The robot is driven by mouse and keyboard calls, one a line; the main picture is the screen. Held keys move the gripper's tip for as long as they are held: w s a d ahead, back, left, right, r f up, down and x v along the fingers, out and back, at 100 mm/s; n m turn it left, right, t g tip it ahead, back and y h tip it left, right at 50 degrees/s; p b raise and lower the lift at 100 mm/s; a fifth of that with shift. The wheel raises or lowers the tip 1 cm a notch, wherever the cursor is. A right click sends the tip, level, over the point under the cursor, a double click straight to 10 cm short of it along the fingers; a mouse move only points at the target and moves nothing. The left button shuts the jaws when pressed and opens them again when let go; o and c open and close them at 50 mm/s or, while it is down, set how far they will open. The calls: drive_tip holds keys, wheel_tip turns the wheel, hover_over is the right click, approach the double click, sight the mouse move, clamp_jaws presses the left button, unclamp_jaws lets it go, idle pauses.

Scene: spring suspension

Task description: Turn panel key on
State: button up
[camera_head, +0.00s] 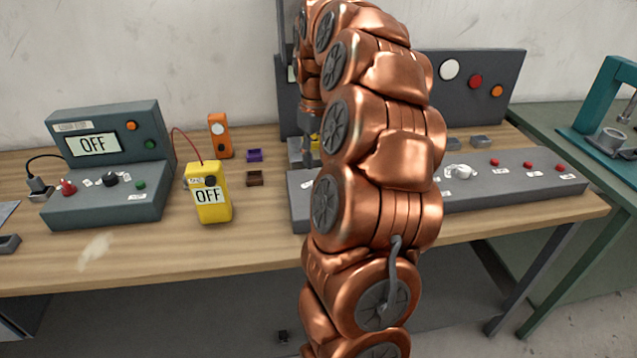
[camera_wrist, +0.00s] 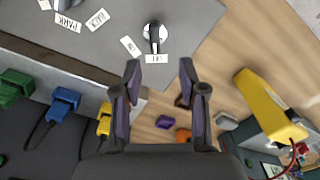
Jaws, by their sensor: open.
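The panel key (camera_wrist: 155,37) shows in the wrist view as a dark handle on a round silver lock. It sits on the grey control panel (camera_wrist: 195,12), whose right part also shows in the head view (camera_head: 515,190). An OFF label (camera_wrist: 157,59) lies just below the key and an ON label (camera_wrist: 130,46) to its lower left. The handle points down toward the OFF label. My gripper (camera_wrist: 160,76) is open and empty, its two purple-padded fingers apart, below the key in the wrist picture and not touching it. In the head view my copper arm hides the key.
A yellow meter (camera_head: 208,205) reading OFF and a grey-green console (camera_head: 105,205) stand to the left. Green, blue and yellow connectors (camera_wrist: 62,104) show beside the panel. Wooden tabletop in front of the meter is clear.

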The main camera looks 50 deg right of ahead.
drive_tip(key=shift+d+f, duration=0.2)
drive_tip(key=shift+d, duration=0.15)
drive_tip(key=shift+f, duration=0.15)
drive_tip(key=shift+f+p, duration=0.9)
drive_tip(key=shift+f, duration=2.7)
clamp_jaws()
